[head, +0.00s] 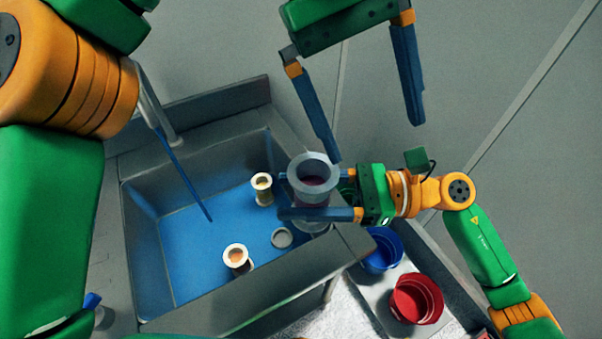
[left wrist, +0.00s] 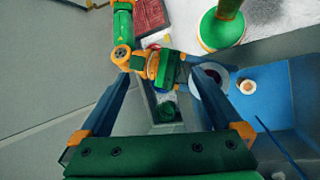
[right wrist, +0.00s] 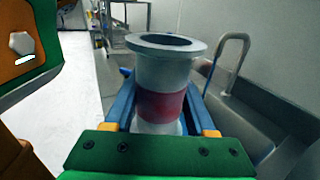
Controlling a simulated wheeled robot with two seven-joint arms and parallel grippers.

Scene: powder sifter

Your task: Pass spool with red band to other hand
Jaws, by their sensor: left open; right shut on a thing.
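The spool with the red band (head: 314,162) is a grey flanged spool, held upright over the right edge of the sink in the head view. My right gripper (head: 284,193) is shut on it, one finger on each side. In the right wrist view the spool (right wrist: 162,70) stands between the fingers, with the red band level with them. My left gripper (head: 377,143) is open and empty, above and to the right of the spool. In the left wrist view the spool (left wrist: 212,70) shows partly behind the right-hand finger, not between the fingers.
The sink (head: 135,235) has a blue floor holding two small pale spools (head: 262,188) (head: 237,258) and a small grey round piece (head: 282,238). A faucet (head: 150,105) rises at its back left. A blue bowl (head: 383,250) and a red bowl (head: 417,298) stand right of it.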

